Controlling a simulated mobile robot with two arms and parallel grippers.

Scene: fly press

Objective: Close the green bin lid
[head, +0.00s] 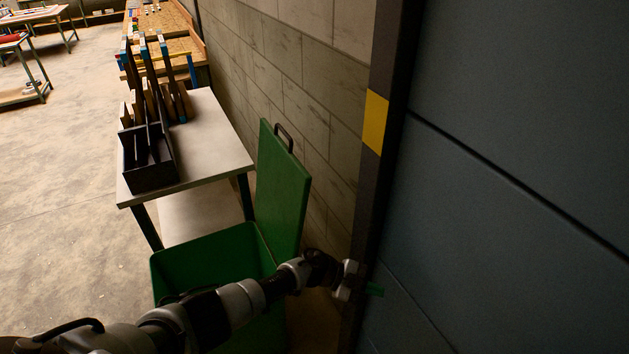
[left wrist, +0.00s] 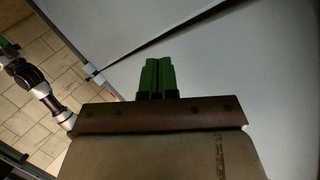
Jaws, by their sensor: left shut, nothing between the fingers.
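The green bin (head: 205,262) stands at the bottom centre of the head view, with its top open. Its green lid (head: 281,185) stands raised, close to upright, at the wall side of the bin. A dark handle (head: 284,138) sits at the lid's top edge. My left arm crosses in front of the bin and hides part of it. My right gripper does not show.
A blue-grey panel (head: 520,130) with a dark post (head: 383,70) fills the right side. A block wall (head: 300,60) runs behind the lid. A table (head: 205,150) with a black divided box (head: 150,172) stands behind the bin. Open floor (head: 65,170) lies to the left.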

